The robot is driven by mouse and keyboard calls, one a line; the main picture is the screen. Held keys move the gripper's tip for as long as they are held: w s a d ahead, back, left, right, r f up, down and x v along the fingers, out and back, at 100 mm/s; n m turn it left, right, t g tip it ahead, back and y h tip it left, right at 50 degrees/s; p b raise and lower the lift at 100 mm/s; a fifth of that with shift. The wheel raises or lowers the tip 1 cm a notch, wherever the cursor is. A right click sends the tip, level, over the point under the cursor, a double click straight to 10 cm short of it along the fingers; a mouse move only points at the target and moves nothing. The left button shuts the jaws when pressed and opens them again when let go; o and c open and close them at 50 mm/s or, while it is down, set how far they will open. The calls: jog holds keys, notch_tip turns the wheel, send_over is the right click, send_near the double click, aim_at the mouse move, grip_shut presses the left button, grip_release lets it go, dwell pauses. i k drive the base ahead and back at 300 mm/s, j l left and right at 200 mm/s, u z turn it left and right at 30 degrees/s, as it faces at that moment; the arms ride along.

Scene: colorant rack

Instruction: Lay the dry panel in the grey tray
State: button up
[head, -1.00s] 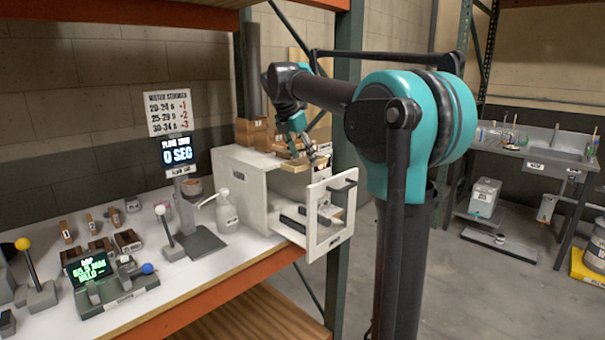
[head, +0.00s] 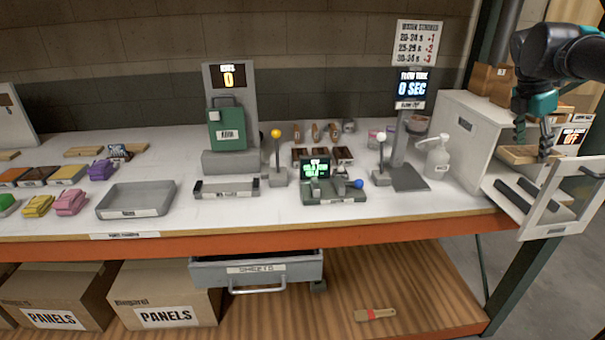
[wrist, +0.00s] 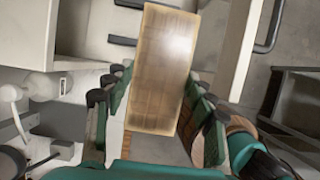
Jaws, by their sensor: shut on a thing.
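The panel (wrist: 160,75) is a flat tan wooden piece with a slight sheen, held between my gripper's fingers (wrist: 155,108) in the wrist view. In the head view my gripper (head: 546,140) is at the far right, shut on the panel (head: 528,155), in front of the white cabinet's open side. The grey tray (head: 137,201) is a shallow, empty tray on the white bench at the left, far from my gripper. Its front label is too small to read.
The white cabinet (head: 470,130) stands at the bench's right end, its framed door (head: 550,205) open. Between it and the tray stand a pump bottle (head: 436,158), a flow-time display (head: 411,88), a lever device (head: 335,182) and a green canister (head: 226,128). Coloured cloths (head: 70,202) lie left of the tray.

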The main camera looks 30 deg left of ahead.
aim_at(140, 203)
jog(key=k+j, duration=0.2)
jog(key=j, duration=0.4)
jog(key=k+j, duration=0.2)
jog(key=j, duration=0.35)
jog(key=k+j, duration=0.2)
jog(key=j, duration=0.4)
jog(key=k+j, duration=0.2)
jog(key=j, duration=0.4)
jog(key=k+j, duration=0.2)
jog(key=j, duration=0.35)
jog(key=k+j, duration=0.15)
jog(key=j, duration=0.45)
jog(key=k+j, duration=0.2)
jog(key=j, duration=0.4)
jog(key=k+j, duration=0.2)
jog(key=j, duration=0.35)
jog(key=u, duration=0.05)
